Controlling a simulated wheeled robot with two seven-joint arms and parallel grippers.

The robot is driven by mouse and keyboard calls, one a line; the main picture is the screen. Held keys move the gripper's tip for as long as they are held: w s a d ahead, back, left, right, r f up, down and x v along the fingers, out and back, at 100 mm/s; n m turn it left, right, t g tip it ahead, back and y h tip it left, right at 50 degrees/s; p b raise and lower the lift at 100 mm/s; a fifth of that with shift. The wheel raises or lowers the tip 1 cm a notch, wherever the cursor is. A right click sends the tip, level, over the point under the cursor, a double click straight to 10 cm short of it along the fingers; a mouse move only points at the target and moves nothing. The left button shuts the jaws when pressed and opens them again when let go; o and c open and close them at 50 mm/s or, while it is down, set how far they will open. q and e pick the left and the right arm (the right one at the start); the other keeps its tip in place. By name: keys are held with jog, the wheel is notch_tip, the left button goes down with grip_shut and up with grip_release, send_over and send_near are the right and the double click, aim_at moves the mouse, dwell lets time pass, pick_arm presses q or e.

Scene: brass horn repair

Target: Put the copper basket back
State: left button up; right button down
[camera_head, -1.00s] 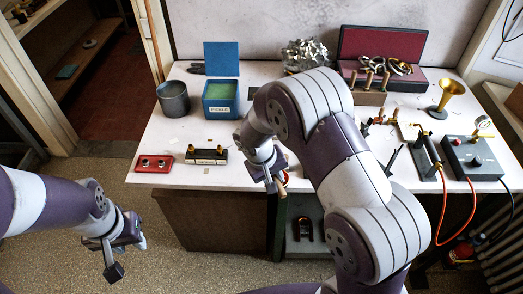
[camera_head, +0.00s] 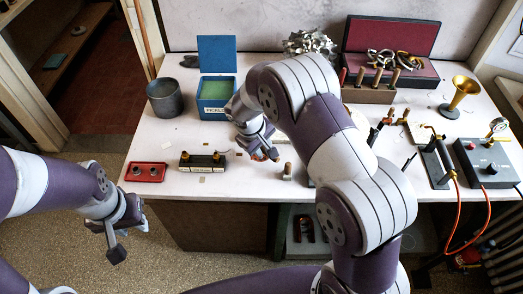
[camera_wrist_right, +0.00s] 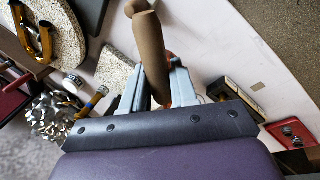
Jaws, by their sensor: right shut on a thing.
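My right gripper (camera_wrist_right: 160,92) is shut on a brown cylindrical piece (camera_wrist_right: 152,55) that sticks out past the fingertips in the right wrist view. In the head view this gripper (camera_head: 268,153) is over the front middle of the white table, and the arm hides part of what it holds. I cannot make out a copper basket for certain in either view. The blue pickle box (camera_head: 215,110) with green inside stands behind and left of the right gripper, its blue lid upright. My left gripper (camera_head: 116,245) hangs over the floor, away from the table; its jaw opening is unclear.
A grey pot (camera_head: 164,98) stands left of the box. A red tray (camera_head: 147,172) and a black block (camera_head: 203,162) lie in front. A small upright cylinder (camera_head: 287,171) stands near the front edge. A brass horn bell (camera_head: 461,95) and a control box (camera_head: 488,165) are right.

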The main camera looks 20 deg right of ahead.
jog(key=shift+w+d+f, duration=0.1)
jog(key=shift+w+f, duration=0.1)
jog(key=shift+w, duration=0.15)
notch_tip(320, 180, down, 4)
jog(key=shift+p, duration=0.5)
jog(key=c, duration=1.1)
grip_release()
jog(key=shift+s, duration=0.1)
jog(key=shift+o, duration=1.1)
jog(key=shift+s, duration=0.15)
jog(key=shift+r, duration=0.1)
